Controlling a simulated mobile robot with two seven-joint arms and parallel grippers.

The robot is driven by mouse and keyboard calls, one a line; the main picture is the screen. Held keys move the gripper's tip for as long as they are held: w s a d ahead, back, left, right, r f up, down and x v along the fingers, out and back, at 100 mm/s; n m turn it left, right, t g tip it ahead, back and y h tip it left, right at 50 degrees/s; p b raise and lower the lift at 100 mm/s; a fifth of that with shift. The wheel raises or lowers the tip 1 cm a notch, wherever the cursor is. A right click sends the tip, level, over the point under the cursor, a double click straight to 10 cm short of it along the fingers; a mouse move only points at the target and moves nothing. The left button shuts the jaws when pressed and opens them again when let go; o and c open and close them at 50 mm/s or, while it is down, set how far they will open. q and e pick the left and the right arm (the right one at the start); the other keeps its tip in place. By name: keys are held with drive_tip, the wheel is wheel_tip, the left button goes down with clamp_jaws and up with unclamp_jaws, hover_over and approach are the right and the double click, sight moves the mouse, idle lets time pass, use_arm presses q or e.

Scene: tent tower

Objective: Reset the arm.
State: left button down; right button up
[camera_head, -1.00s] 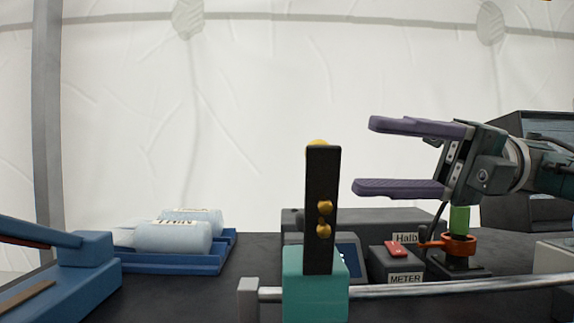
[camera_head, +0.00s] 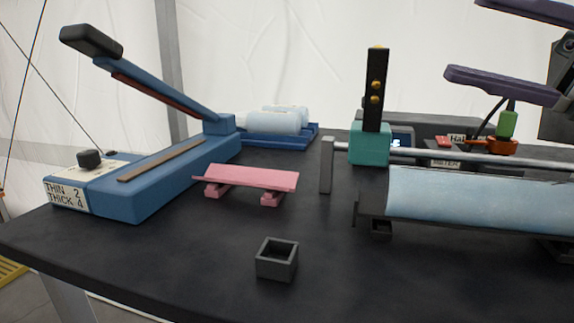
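My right gripper (camera_head: 512,48) is at the upper right, raised above the back right of the table. Its two purple fingers are spread wide apart with nothing between them. Its upper finger is cut by the top edge of the picture. My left gripper is not in view.
On the dark table (camera_head: 190,262) stand a blue sealer (camera_head: 150,180) with its lever raised, a pink stand (camera_head: 245,179), a small grey open box (camera_head: 277,260), a teal block with a black post (camera_head: 370,142), and a light-blue roll (camera_head: 480,195). White rolls (camera_head: 270,123) lie in a blue tray behind.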

drive_tip(key=w+a+r+m+t+h+p, duration=0.3)
drive_tip(key=w+r+m+t+p, duration=0.45)
drive_tip(key=m+t, duration=0.65)
drive_tip(key=s+d+f+m+g+h+p, duration=0.25)
drive_tip(key=s+f+m+h+p, duration=0.3)
drive_tip(key=m+h, duration=0.35)
drive_tip(key=s+d+f+m+g+h+p, duration=0.1)
drive_tip(key=s+d+f+m+h+p, duration=0.35)
drive_tip(key=m+h+p, duration=0.5)
drive_tip(key=s+a+f+m+g+y+p, duration=0.15)
drive_tip(key=s+m+g, duration=0.25)
drive_tip(key=s+g, duration=1)
use_arm(q)
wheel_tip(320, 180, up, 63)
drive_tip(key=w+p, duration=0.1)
drive_tip(key=p, duration=3.6)
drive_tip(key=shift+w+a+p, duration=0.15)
drive_tip(key=shift+p, duration=0.2)
use_arm(e)
drive_tip(key=s+r+t, duration=0.2)
drive_tip(key=r, duration=1.6)
drive_tip(key=s+r+t, duration=0.2)
drive_tip(key=r+t, duration=0.1)
drive_tip(key=r, duration=1.6)
drive_tip(key=shift+a+r+t+y, duration=0.15)
drive_tip(key=shift+r+t+y, duration=0.05)
drive_tip(key=shift+t+y, duration=0.15)
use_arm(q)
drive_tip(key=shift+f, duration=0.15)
